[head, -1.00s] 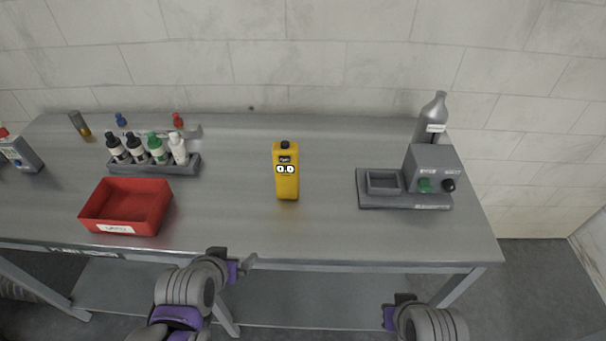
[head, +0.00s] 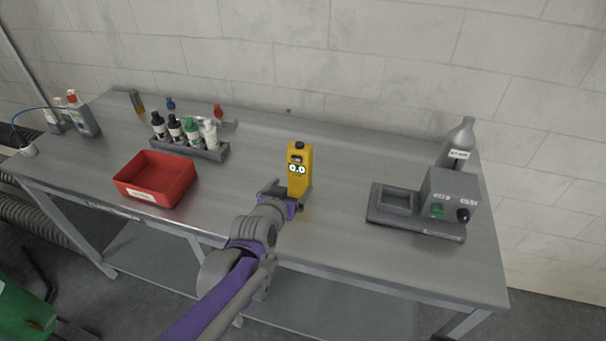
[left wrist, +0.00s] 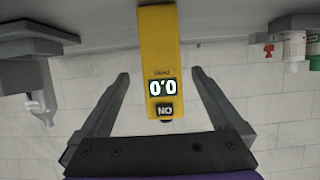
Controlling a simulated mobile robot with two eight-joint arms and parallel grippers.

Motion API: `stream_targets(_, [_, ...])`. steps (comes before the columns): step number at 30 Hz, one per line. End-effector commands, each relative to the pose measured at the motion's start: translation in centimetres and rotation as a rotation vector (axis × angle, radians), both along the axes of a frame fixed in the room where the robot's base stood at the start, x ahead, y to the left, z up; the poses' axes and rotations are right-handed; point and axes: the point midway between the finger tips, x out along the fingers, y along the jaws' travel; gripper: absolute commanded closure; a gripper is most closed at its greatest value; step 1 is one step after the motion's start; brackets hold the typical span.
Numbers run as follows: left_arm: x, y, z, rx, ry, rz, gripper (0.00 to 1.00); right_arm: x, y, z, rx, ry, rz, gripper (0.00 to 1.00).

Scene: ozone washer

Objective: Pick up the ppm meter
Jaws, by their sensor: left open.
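The yellow ppm meter (head: 299,166) stands upright on the grey table, its display reading 0.0. It also shows in the left wrist view (left wrist: 159,50), upside down in the picture, between the two fingers. My left gripper (head: 290,192) is at the meter's lower part in the head view. In the left wrist view the left gripper (left wrist: 160,85) is open, with a gap between each finger and the meter. The meter's lower front is partly hidden by the gripper in the head view. My right gripper is not in view.
A red bin (head: 156,178) and a rack of several bottles (head: 205,154) are to the left. A grey device (head: 442,203) with a tray and a grey bottle (head: 459,141) stand at the right. The table (head: 330,235) is clear in front of the meter.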

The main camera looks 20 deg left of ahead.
Motion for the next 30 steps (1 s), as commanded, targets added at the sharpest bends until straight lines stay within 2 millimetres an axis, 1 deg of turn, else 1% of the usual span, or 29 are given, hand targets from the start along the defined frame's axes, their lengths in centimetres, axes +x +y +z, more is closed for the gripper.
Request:
stream_targets(1, [0.8, 0.0, -0.4, 0.0, 0.001, -0.001, 0.0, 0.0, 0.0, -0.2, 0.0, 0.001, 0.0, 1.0])
stream_targets(3, [1.8, -0.1, -0.8, 0.0, 0.001, -0.001, 0.0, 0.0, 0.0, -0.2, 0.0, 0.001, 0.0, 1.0])
stream_targets(6, [2.7, -0.1, -1.2, -0.001, 0.001, -0.001, 0.0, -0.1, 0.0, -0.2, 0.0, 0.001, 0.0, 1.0])
stream_targets(11, [3.5, -0.1, -1.5, -0.001, 0.001, -0.001, 0.0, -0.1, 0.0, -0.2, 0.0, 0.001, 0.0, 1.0])
stream_targets(13, [4.1, -0.1, -1.6, -0.001, 0.001, -0.001, 0.0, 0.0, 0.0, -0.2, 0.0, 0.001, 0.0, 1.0])
stream_targets(21, [7.5, -0.1, -2.9, 0.0, 0.001, -0.001, 0.0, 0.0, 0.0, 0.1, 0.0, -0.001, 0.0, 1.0])
stream_targets(25, [8.1, -0.1, -3.2, 0.0, 0.001, 0.0, 0.0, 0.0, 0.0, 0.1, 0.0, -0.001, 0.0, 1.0])
stream_targets(30, [8.1, -0.1, -3.2, 0.0, 0.001, 0.0, 0.0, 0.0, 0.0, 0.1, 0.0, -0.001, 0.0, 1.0])
